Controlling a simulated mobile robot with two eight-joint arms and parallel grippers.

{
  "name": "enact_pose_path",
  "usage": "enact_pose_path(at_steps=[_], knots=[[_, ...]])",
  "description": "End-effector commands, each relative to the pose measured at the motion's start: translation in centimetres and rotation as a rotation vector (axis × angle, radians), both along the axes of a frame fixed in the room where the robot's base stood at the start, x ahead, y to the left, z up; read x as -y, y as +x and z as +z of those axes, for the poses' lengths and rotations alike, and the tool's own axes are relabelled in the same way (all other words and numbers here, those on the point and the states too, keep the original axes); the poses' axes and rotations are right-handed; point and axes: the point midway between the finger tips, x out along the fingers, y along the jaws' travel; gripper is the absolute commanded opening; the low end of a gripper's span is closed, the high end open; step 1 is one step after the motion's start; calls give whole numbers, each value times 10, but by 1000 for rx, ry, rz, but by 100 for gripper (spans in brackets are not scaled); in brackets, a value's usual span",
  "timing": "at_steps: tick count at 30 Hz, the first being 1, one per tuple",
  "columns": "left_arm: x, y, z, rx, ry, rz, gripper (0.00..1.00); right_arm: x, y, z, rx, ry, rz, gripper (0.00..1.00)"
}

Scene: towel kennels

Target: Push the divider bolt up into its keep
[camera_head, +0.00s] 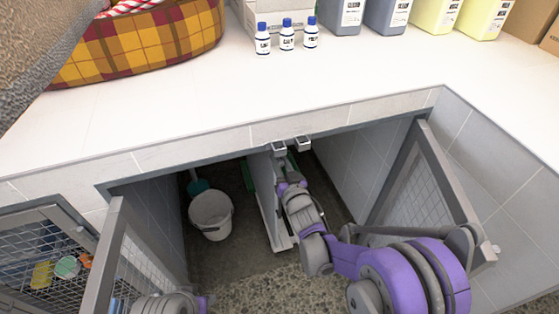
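The divider (265,190) is a pale upright panel between the two kennel bays under the white counter. Two small metal brackets, apparently keeps (279,148) and (303,143), sit under the counter edge at its top. The bolt itself cannot be made out; my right arm covers that part of the divider. My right arm reaches in from the lower right, and its gripper (284,167) is at the upper front of the divider, just below the brackets. Its fingers are too small and covered to read. Only a link of my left arm shows at the bottom edge; its gripper is out of sight.
Mesh doors (435,190) and (130,270) stand open either side of the bays. A white bucket (211,216) stands in the left bay. Small bottles (286,38), large jugs (400,15) and a plaid pet bed (140,45) are on the counter (200,105).

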Motion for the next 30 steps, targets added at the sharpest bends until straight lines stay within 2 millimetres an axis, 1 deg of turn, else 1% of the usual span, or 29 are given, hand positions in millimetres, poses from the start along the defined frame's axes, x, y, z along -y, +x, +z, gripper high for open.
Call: enact_pose_path(at_steps=[12, 14, 18, 21, 28, 29, 30], knots=[[0, 0, 0, 0, 0, 0, 46, 0, 0, 1, 0, 1, 0, 0], [0, 0, 3, 1, 0, 0, 46, 0, 0, 5, 0, 1, 0, 0], [0, -1, 13, 5, 0, 0, 46, 0, 0, 27, 2, 2, 1, 0], [0, -1, 18, 6, 0, 0, 46, 0, 0, 37, 2, 2, 1, 0], [0, -1, 16, 6, 0, 0, 46, 0, 0, 37, 4, 2, 1, 0], [0, -1, 16, 6, 0, 0, 46, 0, 0, 37, 4, 2, 1, 30], [0, -1, 16, 6, 0, 0, 46, 0, 0, 37, 4, 2, 1, 37]])
